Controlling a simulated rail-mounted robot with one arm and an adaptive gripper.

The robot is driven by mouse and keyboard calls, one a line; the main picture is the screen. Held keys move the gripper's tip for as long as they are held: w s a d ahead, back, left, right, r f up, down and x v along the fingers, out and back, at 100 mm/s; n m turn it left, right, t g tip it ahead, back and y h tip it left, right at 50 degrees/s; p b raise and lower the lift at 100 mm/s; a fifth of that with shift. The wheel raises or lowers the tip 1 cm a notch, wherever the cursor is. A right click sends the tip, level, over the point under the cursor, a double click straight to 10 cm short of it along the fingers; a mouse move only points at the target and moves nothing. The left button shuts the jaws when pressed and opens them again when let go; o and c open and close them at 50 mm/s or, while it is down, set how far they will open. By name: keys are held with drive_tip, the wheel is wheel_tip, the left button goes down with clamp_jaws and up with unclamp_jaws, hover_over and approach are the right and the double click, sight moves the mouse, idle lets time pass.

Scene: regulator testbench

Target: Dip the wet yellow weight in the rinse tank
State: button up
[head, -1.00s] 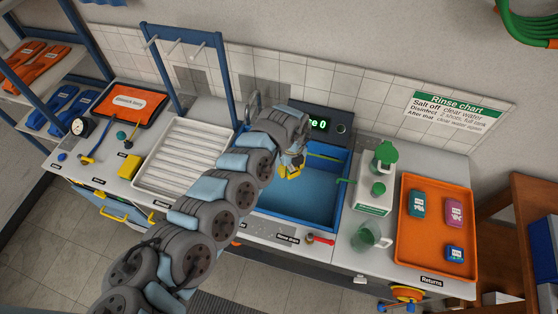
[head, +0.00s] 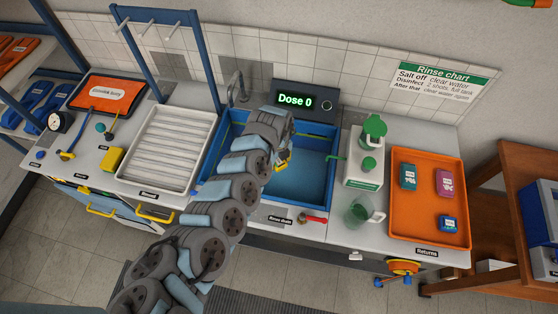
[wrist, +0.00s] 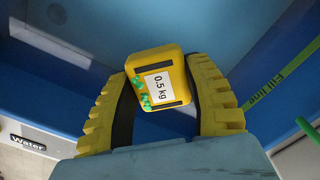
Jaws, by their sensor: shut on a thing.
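The yellow weight (wrist: 158,77) has a white "0.5 kg" label and green spots on its face. My gripper (wrist: 163,95) is shut on it, with one yellow finger on either side. In the head view my gripper (head: 283,160) is over or inside the blue rinse tank (head: 318,198); the weight is hard to make out there. The wrist view shows blue tank walls around the weight and a green "Fill line" strip (wrist: 285,73) at the right. I cannot tell whether the weight touches any water.
A tap (head: 236,88) and a "Dose 0" display (head: 303,101) stand behind the tank. A green-topped dispenser (head: 365,165) and a clear jug (head: 360,212) are to its right, then an orange tray (head: 428,224). A white ribbed rack (head: 168,145) is left; a red-handled valve (head: 313,219) is in front.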

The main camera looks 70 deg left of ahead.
drive_tip(key=shift+f+b, duration=3.85)
drive_tip(key=shift+f, duration=2.35)
drive_tip(key=shift+a+f+b, duration=0.1)
drive_tip(key=shift+f+b, duration=0.25)
drive_tip(key=shift+f, duration=0.2)
drive_tip(key=shift+s+d+p, duration=0.15)
drive_tip(key=shift+d+p, duration=0.05)
drive_tip(key=shift+p, duration=0.3)
drive_tip(key=shift+s+d+p, duration=0.2)
drive_tip(key=shift+d+p, duration=0.1)
drive_tip(key=shift+p, duration=0.15)
drive_tip(key=shift+s+d+p, duration=0.4)
drive_tip(key=shift+d+p, duration=0.2)
drive_tip(key=shift+p, duration=0.5)
drive_tip(key=shift+f, duration=0.1)
drive_tip(key=shift+w+a+b, duration=0.2)
drive_tip(key=shift+a+b, duration=0.15)
drive_tip(key=shift+b, duration=0.3)
